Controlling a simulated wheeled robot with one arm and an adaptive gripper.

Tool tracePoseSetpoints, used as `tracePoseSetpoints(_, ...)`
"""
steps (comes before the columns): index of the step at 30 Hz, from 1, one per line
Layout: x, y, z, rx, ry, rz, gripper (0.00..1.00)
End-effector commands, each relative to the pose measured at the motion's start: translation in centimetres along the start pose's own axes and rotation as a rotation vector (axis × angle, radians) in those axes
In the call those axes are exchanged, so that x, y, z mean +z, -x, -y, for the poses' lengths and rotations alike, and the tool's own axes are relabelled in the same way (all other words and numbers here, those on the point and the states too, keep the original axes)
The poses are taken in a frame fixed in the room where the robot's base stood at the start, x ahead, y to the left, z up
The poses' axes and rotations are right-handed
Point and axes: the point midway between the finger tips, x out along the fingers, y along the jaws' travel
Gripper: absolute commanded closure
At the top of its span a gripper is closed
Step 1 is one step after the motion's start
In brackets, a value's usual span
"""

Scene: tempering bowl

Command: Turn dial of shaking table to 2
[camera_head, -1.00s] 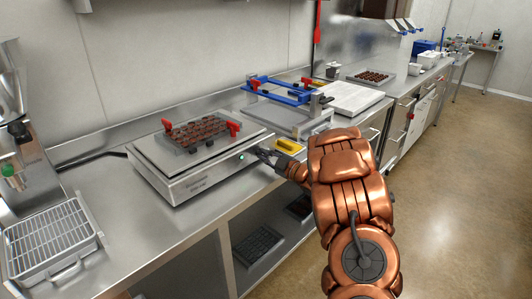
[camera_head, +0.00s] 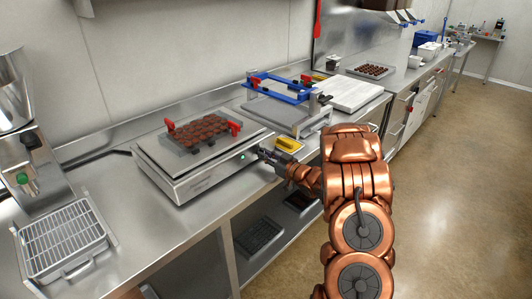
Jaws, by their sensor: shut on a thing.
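The shaking table (camera_head: 185,184) is a low grey metal box on the steel counter. A mould of chocolates (camera_head: 202,132) lies on its top plate between red clamps. A small green light (camera_head: 242,157) glows on its front face, near the right end. My gripper (camera_head: 262,154) is at that right end, just right of the green light. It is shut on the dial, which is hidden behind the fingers. The dial's setting cannot be read.
A yellow-handled tool (camera_head: 288,145) lies on the counter close to my gripper. A blue frame device (camera_head: 283,86) stands behind it. A wire rack tray (camera_head: 62,238) is at the left front. Dark moulds (camera_head: 258,235) sit on the shelf below.

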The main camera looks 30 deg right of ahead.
Motion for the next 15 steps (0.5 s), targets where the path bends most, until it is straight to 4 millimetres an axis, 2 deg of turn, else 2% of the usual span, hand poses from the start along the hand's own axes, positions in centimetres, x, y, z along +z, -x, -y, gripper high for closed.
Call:
tracePoseSetpoints(1,-0.66,-0.28,0.05,-0.003,-0.007,-0.01,1.0)
tracePoseSetpoints(15,-0.61,-0.28,0.02,-0.003,-0.047,-0.012,1.0)
